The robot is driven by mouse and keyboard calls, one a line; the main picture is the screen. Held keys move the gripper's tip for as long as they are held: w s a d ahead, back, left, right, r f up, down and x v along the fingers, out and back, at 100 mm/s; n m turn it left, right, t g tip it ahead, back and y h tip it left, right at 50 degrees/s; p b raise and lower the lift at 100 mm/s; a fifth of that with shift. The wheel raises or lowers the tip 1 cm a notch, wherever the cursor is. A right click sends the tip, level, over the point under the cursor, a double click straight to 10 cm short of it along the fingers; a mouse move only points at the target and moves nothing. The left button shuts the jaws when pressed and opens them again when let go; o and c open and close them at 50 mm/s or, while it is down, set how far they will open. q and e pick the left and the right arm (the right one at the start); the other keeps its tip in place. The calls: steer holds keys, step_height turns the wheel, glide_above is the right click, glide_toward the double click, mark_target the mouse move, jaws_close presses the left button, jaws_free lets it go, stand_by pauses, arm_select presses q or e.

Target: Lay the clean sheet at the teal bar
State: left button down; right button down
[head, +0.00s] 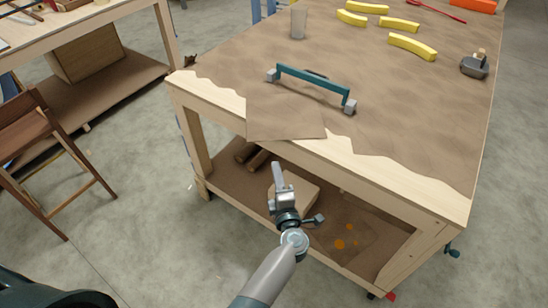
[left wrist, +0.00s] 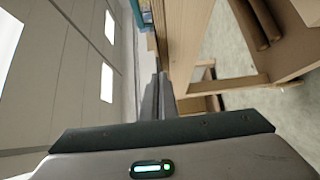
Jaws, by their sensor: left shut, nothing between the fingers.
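A plain brown sheet (head: 283,117) lies on the worktable in front of the teal bar (head: 312,82), its near end reaching over the pale front edge. Its far edge comes up to the bar; I cannot tell whether it passes under it. The bar stands on two grey feet. My left gripper (head: 278,172) is shut and empty, in front of the table and apart from the sheet. Its closed fingers (left wrist: 160,96) also show in the left wrist view, with table wood beyond. A brown sheet with orange spots (head: 353,242) lies on the lower shelf. My right gripper is out of view.
Brown covering with a wavy edge spreads over the tabletop (head: 400,120). A cup (head: 298,22), several yellow curved pieces (head: 412,46) and a dark tool (head: 474,66) stand farther back. A pale block (head: 302,196) is on the lower shelf. A wooden chair (head: 40,140) is at left.

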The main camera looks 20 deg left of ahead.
arm_select(q)
steer(key=shift+v, duration=1.45)
steer(key=s+d+f+m+h+b, duration=0.1)
steer(key=s+f+m+h, duration=0.1)
steer(key=f+m, duration=0.35)
steer(key=s+d+f+m+h, duration=0.1)
steer(key=s+f+m+h, duration=0.15)
steer(key=f, duration=0.55)
steer(key=s+d+f+m+h+b, duration=0.1)
steer(key=f+m+h, duration=0.15)
steer(key=f, duration=0.45)
steer(key=s+a+f+m+g+h+b, duration=0.1)
steer(key=s+f+m+g, duration=0.25)
steer(key=s+f, duration=0.5)
steer(key=s+a+f+m+g+h+b, duration=0.1)
steer(key=s+f+m+g+h, duration=0.15)
steer(key=s+f+m, duration=0.65)
steer(key=s+a+f+g+y, duration=0.1)
steer(key=s+a+f+g, duration=0.2)
steer(key=s+f, duration=0.3)
steer(key=s+a+f+m+g+y+b, duration=0.1)
steer(key=s+a+f+g, duration=0.2)
steer(key=s, duration=1.1)
steer(key=s+a+f+m+g+y+b, duration=0.1)
steer(key=s+a+f+g, duration=0.2)
steer(key=s+a+f, duration=0.4)
steer(key=s+f, duration=0.3)
steer(key=f, duration=0.1)
steer(key=shift+a, duration=0.2)
